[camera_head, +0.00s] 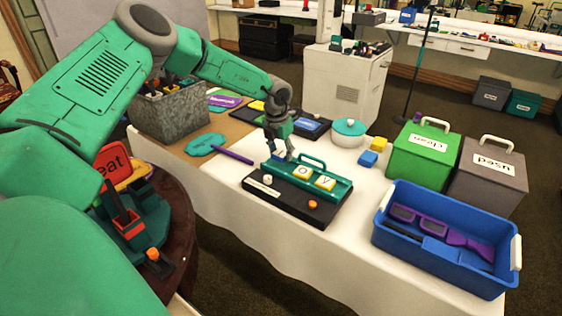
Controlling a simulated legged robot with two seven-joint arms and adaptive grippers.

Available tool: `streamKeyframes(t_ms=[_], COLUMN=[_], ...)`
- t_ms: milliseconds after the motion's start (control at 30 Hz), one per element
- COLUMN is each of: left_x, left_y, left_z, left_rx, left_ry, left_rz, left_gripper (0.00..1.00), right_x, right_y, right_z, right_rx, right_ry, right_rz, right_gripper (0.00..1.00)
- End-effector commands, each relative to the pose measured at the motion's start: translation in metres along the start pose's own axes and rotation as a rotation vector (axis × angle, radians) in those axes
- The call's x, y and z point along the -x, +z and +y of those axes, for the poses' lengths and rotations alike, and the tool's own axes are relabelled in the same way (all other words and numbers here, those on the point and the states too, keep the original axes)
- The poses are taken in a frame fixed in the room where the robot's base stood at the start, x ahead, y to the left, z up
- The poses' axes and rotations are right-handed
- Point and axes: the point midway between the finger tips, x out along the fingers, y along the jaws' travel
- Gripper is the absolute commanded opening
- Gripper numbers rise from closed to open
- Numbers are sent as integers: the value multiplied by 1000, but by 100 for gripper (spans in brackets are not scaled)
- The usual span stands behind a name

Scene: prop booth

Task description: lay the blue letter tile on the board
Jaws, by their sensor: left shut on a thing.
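The board (284,205) is black with a green ledge and handle, on the white-covered table. My left gripper (281,152) points down at the left end of the green ledge, left of the O tile. I cannot tell whether the tile touches the board. My right gripper is out of view.
Right of the board are a blue block (368,159), a yellow block (378,143) and a lidded pot (348,132). A green bin (424,155), a grey bin (488,175) and a blue tub (440,262) stand farther right. A purple stick (232,155) lies left.

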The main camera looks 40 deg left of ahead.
Motion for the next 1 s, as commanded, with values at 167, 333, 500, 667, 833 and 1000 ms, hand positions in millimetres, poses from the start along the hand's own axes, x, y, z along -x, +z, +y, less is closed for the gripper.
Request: streamKeyframes(t_ms=[167,333,500,667,833,1000], left_x=[-26,-30,-33,-33,-33,-32], left_y=[-4,-5,-5,-5,-5,-5], left_z=[-1,1,2,2,0,0], left_rx=[-2,-1,-1,-1,-2,-2], left_ry=[3,-1,-2,-2,0,0], left_rz=[3,0,1,2,2,2], left_gripper=[21,21,21,62,62,62], right_x=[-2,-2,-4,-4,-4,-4], right_y=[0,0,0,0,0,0], right_z=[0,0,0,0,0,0], right_rx=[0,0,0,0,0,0], right_ry=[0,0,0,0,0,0], right_rz=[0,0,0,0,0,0], right_gripper=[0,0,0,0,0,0])
